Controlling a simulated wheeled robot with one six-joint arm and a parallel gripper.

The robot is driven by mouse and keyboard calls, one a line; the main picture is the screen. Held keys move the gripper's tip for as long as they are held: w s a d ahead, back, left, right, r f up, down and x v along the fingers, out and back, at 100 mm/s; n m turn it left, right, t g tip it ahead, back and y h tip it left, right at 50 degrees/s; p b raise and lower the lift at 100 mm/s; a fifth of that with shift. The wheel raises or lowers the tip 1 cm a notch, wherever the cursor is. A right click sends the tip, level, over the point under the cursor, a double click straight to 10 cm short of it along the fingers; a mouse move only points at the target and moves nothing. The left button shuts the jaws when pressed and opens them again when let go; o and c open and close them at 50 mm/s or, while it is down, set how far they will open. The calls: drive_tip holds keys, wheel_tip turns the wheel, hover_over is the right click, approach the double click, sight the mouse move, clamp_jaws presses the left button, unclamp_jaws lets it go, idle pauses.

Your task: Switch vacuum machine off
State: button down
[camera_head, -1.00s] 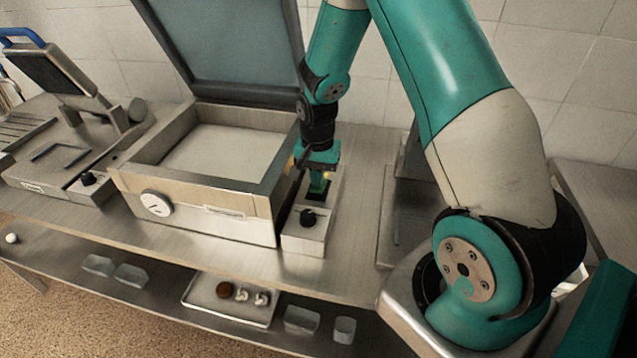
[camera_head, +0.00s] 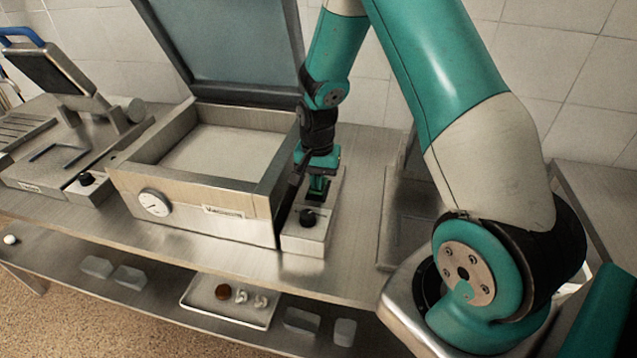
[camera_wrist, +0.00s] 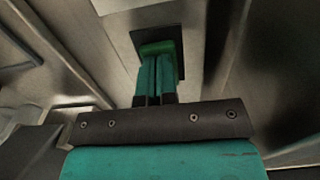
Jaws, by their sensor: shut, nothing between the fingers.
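The vacuum machine (camera_head: 193,203) stands on the steel table with its lid (camera_head: 228,45) raised and a round dial (camera_head: 154,203) on its front. Its narrow side panel (camera_head: 306,237) on the right carries a black knob (camera_head: 308,217). My gripper (camera_head: 318,190) points down at this panel, behind the knob, with its fingers together. In the wrist view the closed teal fingers (camera_wrist: 158,76) reach to a green switch (camera_wrist: 157,47) set in a dark rectangular recess. The fingertips look at or very near the switch; contact is hard to tell. The switch is mostly hidden in the head view.
A second machine (camera_head: 62,160) with a black knob stands at the left. A tray (camera_head: 230,313) with small items and several clear containers are on the lower shelf. A flat steel device (camera_head: 405,225) lies right of the panel.

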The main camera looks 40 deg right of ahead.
wheel_tip(320, 180, up, 7)
drive_tip(key=p, duration=0.5)
drive_tip(key=shift+p, duration=0.35)
idle(0.4)
drive_tip(key=s+a+r+n+y+b, duration=0.1)
drive_tip(key=s+a+r+n+b, duration=0.1)
drive_tip(key=s+a+r+n, duration=0.45)
drive_tip(key=s+a+r+n+y+b, duration=0.1)
drive_tip(key=a+r+n+b, duration=0.15)
drive_tip(key=a+r, duration=0.45)
drive_tip(key=s+a+r+n+y, duration=0.1)
drive_tip(key=s+a+n, duration=0.3)
drive_tip(key=s, duration=0.3)
drive_tip(key=s+a+r+n+y+b, duration=0.1)
drive_tip(key=s+a+r+n, duration=0.1)
drive_tip(key=s+a+n, duration=0.2)
drive_tip(key=s+a, duration=0.1)
drive_tip(key=s, duration=0.2)
drive_tip(key=shift+s+n+b, duration=0.3)
drive_tip(key=shift+s, duration=0.1)
